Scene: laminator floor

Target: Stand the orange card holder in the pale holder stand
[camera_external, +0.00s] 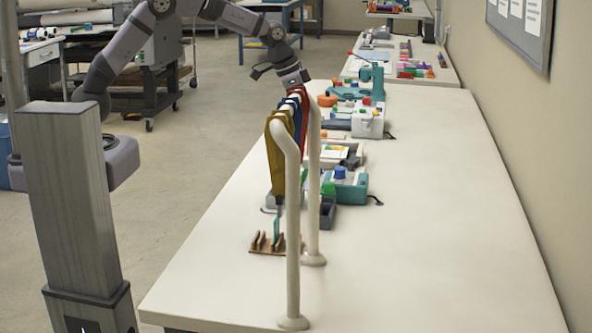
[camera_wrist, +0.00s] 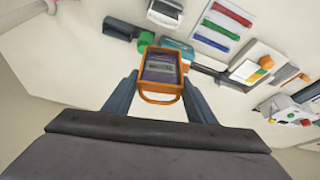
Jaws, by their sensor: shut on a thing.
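The orange card holder (camera_wrist: 143,81) is a small frame around a purple card with a looped end. In the wrist view it sits between the two fingers of my gripper (camera_wrist: 160,88), which is shut on it. In the outside view my gripper (camera_external: 293,82) is above the far part of the table, behind the lanyard rack, and the held card holder cannot be made out there. A slotted light-brown stand (camera_external: 268,252) is on the table near the rack's foot. It looks like the holder stand, with a green piece (camera_external: 277,229) upright at it.
A white tubular rack (camera_external: 291,230) with yellow, blue and red lanyards (camera_external: 277,160) rises beside the stand. The table's right half is clear.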

